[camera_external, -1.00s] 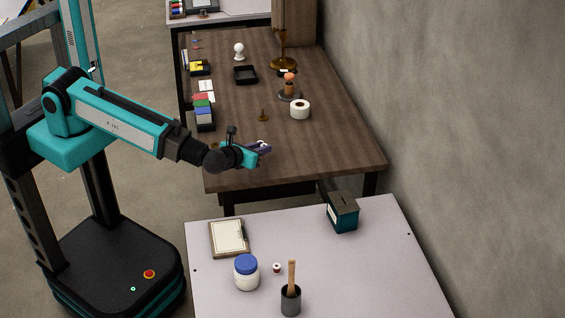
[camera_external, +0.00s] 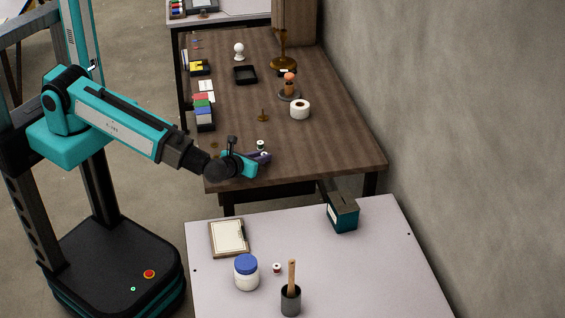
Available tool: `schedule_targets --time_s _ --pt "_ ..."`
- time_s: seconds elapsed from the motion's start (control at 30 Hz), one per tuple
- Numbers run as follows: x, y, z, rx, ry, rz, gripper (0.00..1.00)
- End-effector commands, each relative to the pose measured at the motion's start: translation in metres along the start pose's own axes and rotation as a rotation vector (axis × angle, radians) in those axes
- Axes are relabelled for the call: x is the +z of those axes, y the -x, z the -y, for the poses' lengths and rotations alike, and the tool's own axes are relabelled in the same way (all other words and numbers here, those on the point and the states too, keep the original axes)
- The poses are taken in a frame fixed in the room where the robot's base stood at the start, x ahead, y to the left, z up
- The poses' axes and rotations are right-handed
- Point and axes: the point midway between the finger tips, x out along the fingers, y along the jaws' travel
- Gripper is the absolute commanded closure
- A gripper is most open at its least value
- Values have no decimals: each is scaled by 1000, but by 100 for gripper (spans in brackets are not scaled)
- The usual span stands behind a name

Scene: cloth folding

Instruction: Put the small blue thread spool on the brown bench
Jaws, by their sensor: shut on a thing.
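My gripper (camera_external: 262,157) is low over the near left part of the brown bench (camera_external: 310,155), by its front edge. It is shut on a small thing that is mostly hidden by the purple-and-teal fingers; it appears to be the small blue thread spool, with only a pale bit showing. I cannot tell whether it touches the bench top. A small white spool with dark green thread (camera_external: 261,145) stands on the bench just behind the fingers.
A white table (camera_external: 340,275) in front holds a red spool (camera_external: 277,268), a jar (camera_external: 246,272) and a box (camera_external: 342,213). The bench's right front is clear.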

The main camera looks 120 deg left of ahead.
Motion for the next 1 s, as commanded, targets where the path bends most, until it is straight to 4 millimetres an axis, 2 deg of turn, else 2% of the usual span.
schedule_targets --time_s 0.2,0.23,0.3,0.33,0.77,1.0 --pt "-4 -2 0 0 0 0 100" --pt "-3 -1 0 0 0 0 78" --pt "-3 -1 0 0 0 0 66" --pt "-3 -1 0 0 0 0 64" --pt "1 1 0 0 0 0 64" --pt "-1 20 0 -2 1 1 64"
